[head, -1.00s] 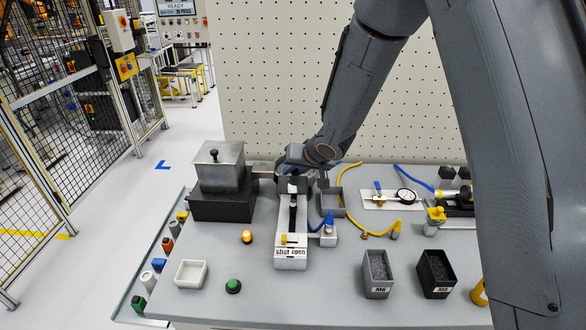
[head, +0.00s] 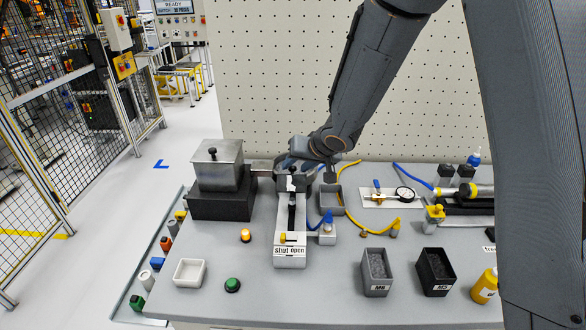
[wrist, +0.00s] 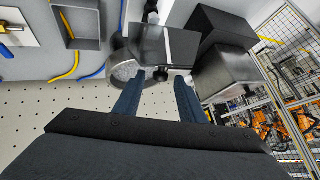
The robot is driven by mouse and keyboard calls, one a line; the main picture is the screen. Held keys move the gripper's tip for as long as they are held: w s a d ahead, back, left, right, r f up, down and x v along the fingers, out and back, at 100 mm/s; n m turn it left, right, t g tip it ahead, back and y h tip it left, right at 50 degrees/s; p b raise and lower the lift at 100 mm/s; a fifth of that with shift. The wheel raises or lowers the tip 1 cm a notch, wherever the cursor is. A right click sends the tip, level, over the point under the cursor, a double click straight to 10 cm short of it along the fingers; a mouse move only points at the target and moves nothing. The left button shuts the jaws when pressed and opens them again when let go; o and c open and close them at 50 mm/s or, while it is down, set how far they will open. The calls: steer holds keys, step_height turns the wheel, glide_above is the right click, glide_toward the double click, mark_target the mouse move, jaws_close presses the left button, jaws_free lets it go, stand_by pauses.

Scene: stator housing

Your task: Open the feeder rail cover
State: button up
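The feeder rail (head: 283,258) is a pale block with a dark slot running along it and a "shut open" label at its near end. A dark cover (head: 283,186) with a small knob sits at the rail's far end. In the wrist view the dark glossy cover (wrist: 172,45) has its knob (wrist: 160,75) between my fingers, seemingly untouched. My gripper (wrist: 156,84) is open, with its two blue fingers apart. In the head view my gripper (head: 298,163) is at the far end of the rail, partly hidden by my wrist.
A metal hopper (head: 217,170) on a black block (head: 222,205) stands close left of my gripper. A grey open bin (head: 331,202) and a yellow hose (head: 355,218) lie close right. The pegboard (head: 270,90) rises behind.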

steer(key=shift+v, duration=2.05)
steer(key=shift+c, duration=0.3)
